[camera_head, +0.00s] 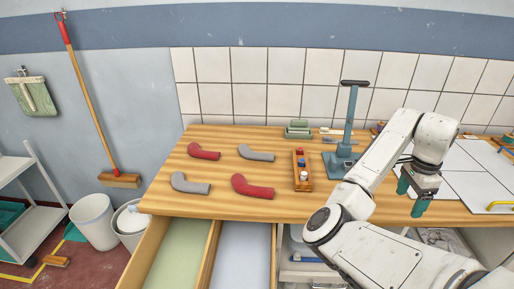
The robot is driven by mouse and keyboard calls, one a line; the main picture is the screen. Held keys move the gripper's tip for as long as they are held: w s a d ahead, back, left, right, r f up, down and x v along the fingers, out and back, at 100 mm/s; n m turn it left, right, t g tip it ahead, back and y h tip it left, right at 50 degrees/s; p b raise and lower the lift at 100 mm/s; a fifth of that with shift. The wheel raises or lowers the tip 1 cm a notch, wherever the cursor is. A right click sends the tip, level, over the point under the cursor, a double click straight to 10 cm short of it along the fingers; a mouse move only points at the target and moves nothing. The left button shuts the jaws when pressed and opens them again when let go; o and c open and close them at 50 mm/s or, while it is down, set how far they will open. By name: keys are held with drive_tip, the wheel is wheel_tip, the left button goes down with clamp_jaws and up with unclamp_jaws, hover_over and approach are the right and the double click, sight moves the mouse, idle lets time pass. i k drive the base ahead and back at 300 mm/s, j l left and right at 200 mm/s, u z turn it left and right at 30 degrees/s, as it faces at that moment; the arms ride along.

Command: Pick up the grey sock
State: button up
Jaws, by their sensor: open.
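Two grey socks lie flat on the wooden table: one grey sock (257,154) at the back and another grey sock (190,185) at the front left. A red sock (204,152) lies at the back left and a second red sock (252,188) at the front. My gripper (412,198) has green fingers that point down, apart and empty. It hovers near the white panels on the right side of the table, well to the right of all the socks.
A narrow wooden tray (302,178) with small items and a blue-grey stand (346,135) stand between the socks and my arm. Open drawers (240,255) jut out below the table's front edge. The wooden table (225,170) is clear between the socks.

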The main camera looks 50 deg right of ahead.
sight(245, 151)
drive_tip(key=i, duration=1.75)
